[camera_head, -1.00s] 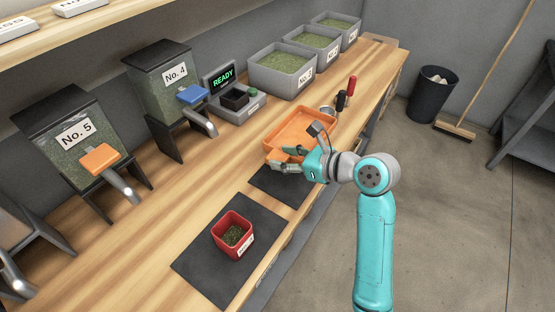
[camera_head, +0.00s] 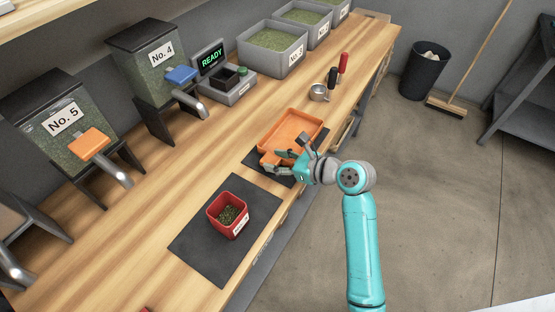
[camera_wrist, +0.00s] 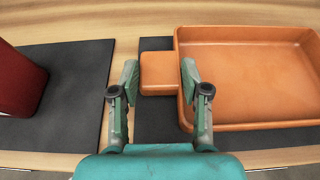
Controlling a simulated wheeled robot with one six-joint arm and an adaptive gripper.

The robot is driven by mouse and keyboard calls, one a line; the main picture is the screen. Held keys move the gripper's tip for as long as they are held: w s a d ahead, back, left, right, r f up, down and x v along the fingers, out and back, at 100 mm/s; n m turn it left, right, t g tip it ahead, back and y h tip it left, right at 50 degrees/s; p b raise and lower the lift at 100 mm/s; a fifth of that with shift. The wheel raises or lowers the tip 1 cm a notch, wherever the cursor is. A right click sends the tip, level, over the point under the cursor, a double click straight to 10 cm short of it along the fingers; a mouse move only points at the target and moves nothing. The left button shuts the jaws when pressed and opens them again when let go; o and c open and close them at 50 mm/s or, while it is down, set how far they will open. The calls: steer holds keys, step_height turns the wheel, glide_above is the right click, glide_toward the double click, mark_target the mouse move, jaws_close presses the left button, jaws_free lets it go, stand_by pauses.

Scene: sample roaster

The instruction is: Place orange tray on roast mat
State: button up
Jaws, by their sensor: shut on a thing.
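The orange tray (camera_head: 291,127) is a shallow, empty rectangle with a short handle block. My gripper (camera_head: 276,161) is shut on that handle at the tray's near-left end. In the wrist view the handle (camera_wrist: 160,72) is between the two fingers and the tray body (camera_wrist: 245,85) extends to the right. A smaller dark mat (camera_head: 252,158) lies under the tray and is mostly hidden by it and my gripper. The tray looks level over this mat; I cannot tell whether it touches it. No lettering on the mat is visible.
A larger dark mat (camera_head: 205,250) with a red container (camera_head: 228,214) of beans is to the left. A metal scoop (camera_head: 319,92), the READY device (camera_head: 228,88) and dispensers No. 4 (camera_head: 150,75) and No. 5 (camera_head: 70,135) stand behind. The counter's front edge is close.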

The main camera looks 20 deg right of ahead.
steer(key=shift+f, duration=0.1)
steer(key=o, duration=1.3)
steer(key=v, duration=1.2)
steer(key=shift+s, duration=0.1)
